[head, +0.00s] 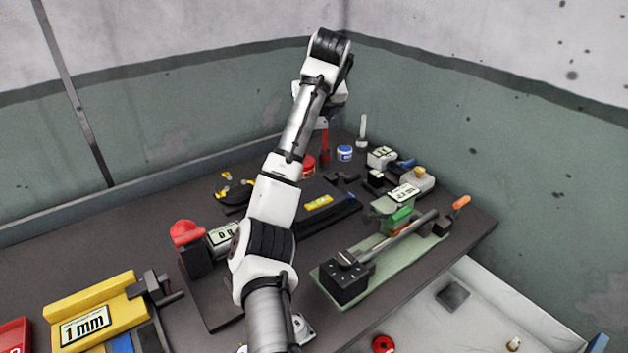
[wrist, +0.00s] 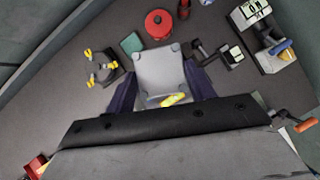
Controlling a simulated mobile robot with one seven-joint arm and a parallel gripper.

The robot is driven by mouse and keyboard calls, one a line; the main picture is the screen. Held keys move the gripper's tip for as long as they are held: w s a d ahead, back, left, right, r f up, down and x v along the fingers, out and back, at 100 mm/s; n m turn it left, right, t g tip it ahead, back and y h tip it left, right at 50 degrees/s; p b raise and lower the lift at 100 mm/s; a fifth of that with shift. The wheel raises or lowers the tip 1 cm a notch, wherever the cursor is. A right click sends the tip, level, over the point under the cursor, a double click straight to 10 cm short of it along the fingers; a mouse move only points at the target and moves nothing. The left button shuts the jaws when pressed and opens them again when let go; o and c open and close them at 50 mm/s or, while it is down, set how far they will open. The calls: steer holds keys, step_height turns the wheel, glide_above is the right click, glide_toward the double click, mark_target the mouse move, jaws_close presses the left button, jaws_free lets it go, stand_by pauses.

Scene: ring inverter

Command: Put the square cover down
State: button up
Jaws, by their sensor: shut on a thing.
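A pale grey square cover (wrist: 160,72) with small knobs at its corners shows in the wrist view. My gripper (wrist: 164,88) has one dark finger on each side of it and is shut on it. The cover appears to be above the dark table (head: 130,238), but its height is hard to judge. A yellow piece (wrist: 175,99) shows at its lower edge; I cannot tell whether they touch. In the head view my arm rises over the table and the cover is not clearly visible.
A red pot (wrist: 159,24), a small green square (wrist: 132,42) and a black-and-yellow item (wrist: 102,68) lie near the cover. A black tray with a yellow bar (head: 318,203) and a green-based fixture (head: 385,262) stand on the table. Walls close off the back.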

mark_target(313, 186)
step_height(313, 186, down, 19)
steer(key=p, duration=0.4)
steer(key=shift+s, duration=0.1)
steer(key=shift+f, duration=0.1)
steer(key=o, duration=1.1)
steer(key=b+v, duration=0.3)
steer(key=v, duration=0.9)
steer(key=shift+b, duration=0.3)
